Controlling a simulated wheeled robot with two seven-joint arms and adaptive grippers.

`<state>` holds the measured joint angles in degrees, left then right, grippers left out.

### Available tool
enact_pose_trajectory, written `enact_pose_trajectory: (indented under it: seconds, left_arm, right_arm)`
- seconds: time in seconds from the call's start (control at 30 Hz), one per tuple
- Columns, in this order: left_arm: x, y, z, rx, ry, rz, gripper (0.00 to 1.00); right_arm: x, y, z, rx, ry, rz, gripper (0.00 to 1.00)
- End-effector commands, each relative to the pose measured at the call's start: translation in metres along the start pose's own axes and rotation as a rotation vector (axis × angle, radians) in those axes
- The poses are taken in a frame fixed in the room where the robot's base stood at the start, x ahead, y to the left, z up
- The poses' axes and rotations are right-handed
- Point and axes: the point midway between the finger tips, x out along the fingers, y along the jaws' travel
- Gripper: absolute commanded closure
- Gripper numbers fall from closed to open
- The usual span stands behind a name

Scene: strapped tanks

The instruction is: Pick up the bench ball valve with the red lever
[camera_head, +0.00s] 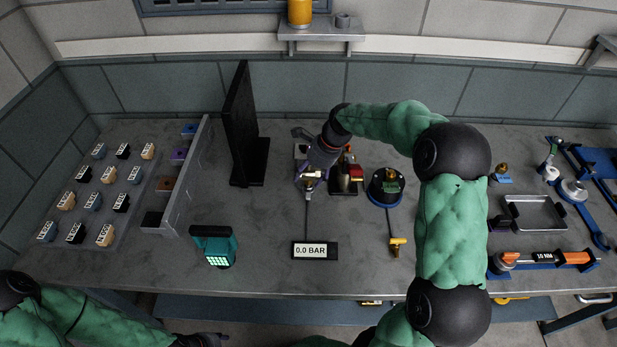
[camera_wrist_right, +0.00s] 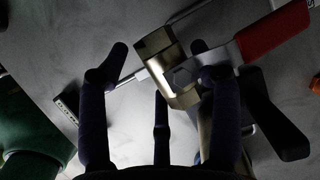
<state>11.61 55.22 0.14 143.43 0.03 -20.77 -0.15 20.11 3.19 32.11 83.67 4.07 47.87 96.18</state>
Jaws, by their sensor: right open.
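A 0.0 BAR display (camera_head: 315,250) stands in front of the valve. A teal keypad device (camera_head: 215,246) stands front left. A metal tray (camera_head: 535,212) is far right.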

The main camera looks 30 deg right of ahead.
Motion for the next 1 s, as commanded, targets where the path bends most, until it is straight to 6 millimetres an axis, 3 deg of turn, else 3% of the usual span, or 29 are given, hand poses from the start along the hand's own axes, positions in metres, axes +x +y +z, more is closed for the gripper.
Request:
enact_pose_trajectory:
  seconds: [0.1,0.33,0.53,0.83,1.0]
  left_arm:
    - [0.004,-0.002,0.0,0.0,0.0,0.0,0.6]
    - [0.004,-0.001,0.0,0.0,0.0,0.0,0.6]
    - [0.004,-0.001,0.0,0.0,0.0,0.0,0.6]
    - [0.002,-0.001,0.0,0.0,0.0,0.0,0.6]
    - [-0.006,0.002,0.0,0.0,0.0,0.0,0.6]
  right_arm:
    - [0.013,0.0,0.0,-0.001,0.0,0.0,0.36]
    - [0.013,0.0,0.0,0.0,0.0,-0.001,0.39]
    - [0.013,0.0,0.0,0.0,0.0,0.0,0.95]
    - [0.009,0.0,0.002,0.0,-0.001,-0.001,0.96]
    - [-0.012,-0.002,0.011,-0.002,-0.001,-0.003,0.96]
